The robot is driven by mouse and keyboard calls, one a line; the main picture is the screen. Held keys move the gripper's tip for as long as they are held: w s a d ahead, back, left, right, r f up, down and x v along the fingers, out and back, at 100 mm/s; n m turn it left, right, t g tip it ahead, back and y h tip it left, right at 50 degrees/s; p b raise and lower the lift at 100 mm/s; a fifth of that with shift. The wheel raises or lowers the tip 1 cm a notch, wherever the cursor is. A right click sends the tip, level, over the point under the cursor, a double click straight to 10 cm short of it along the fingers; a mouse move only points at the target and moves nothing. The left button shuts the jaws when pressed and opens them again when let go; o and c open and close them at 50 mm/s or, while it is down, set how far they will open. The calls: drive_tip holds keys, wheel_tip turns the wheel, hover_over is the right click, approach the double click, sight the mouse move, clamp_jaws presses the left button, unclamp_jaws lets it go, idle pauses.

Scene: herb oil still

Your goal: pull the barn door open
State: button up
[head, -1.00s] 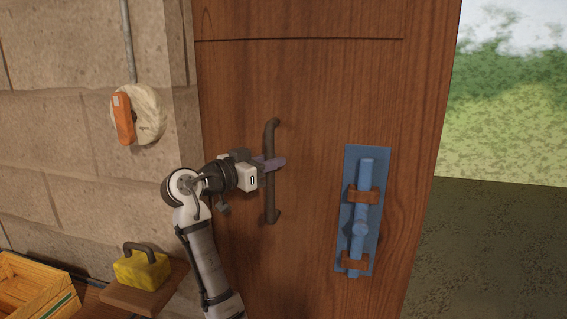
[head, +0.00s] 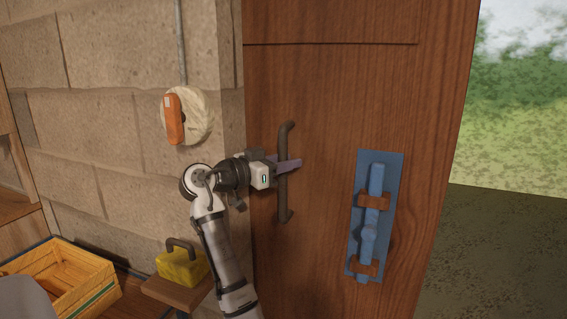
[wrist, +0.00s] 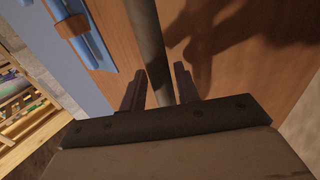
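The brown wooden barn door (head: 330,90) stands partly open, with the outdoors showing past its right edge. A dark vertical bar handle (head: 284,205) is fixed to its left part. My gripper (head: 287,165) is at the middle of this handle, with its fingers around the bar. A blue bolt plate (head: 394,190) with a blue bolt and brown brackets is on the door to the right.
A stone wall (head: 110,60) is left of the door. It carries a round pale fitting with an orange lever (head: 174,120). Below, a yellow weight (head: 182,268) sits on a small wooden shelf (head: 170,292), beside a wooden crate (head: 90,290). Open ground (head: 500,250) lies right of the door.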

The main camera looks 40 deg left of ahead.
drive_tip(key=shift+o, duration=0.6)
drive_tip(key=shift+s+a, duration=0.1)
drive_tip(key=b+v, duration=0.3)
drive_tip(key=v, duration=1)
drive_tip(key=shift+s, duration=0.35)
